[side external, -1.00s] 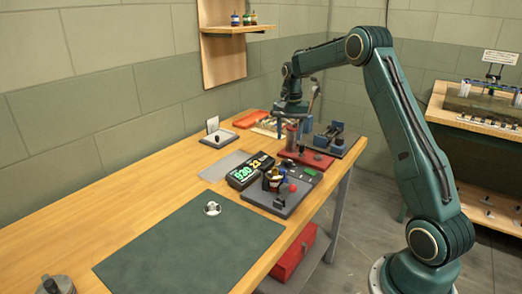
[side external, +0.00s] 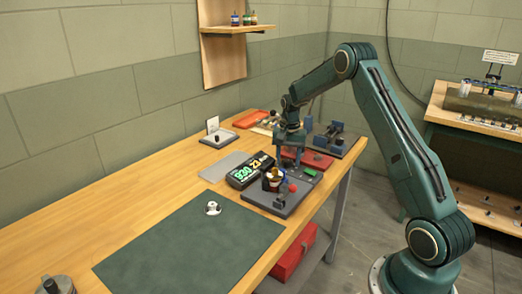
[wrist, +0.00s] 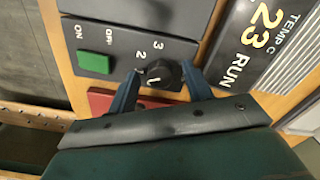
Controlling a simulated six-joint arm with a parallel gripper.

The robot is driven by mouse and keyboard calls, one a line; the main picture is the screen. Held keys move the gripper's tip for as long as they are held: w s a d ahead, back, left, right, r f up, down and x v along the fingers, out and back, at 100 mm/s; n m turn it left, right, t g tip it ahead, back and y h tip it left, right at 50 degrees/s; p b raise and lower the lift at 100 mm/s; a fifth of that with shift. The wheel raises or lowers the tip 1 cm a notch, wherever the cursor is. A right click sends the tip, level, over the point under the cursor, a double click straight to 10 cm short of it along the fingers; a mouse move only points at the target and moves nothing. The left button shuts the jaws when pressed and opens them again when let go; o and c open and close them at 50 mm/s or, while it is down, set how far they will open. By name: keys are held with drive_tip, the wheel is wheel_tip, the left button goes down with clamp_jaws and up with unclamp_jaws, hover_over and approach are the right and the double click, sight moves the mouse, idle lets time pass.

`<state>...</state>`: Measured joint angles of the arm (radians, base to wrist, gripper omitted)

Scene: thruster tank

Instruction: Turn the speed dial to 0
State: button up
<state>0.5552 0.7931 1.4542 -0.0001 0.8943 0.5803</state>
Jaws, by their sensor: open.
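The speed dial (wrist: 165,76) is a round black knob on a dark grey panel (wrist: 120,42) in the wrist view. The numbers 2 and 3 show beside it. A pale mark lies on the knob's left part, but its exact setting is unclear. My gripper (wrist: 160,88) is open, with one blue finger on each side of the dial; I cannot tell whether they touch it. In the side view my gripper (side external: 290,168) points down over the panel (side external: 283,205) and hides the dial.
A green ON/OFF switch (wrist: 95,63) sits left of the dial in the wrist view. A display (side external: 250,170) reading 930 and 23 stands beside the panel. A red-based fixture (side external: 308,158) is behind. The green mat (side external: 190,250) is mostly clear.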

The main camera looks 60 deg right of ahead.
drive_tip(key=c, duration=1)
drive_tip(key=shift+o, duration=0.2)
drive_tip(key=shift+n, duration=0.5)
drive_tip(key=n, duration=0.9)
drive_tip(key=o, duration=1)
drive_tip(key=shift+c, duration=0.2)
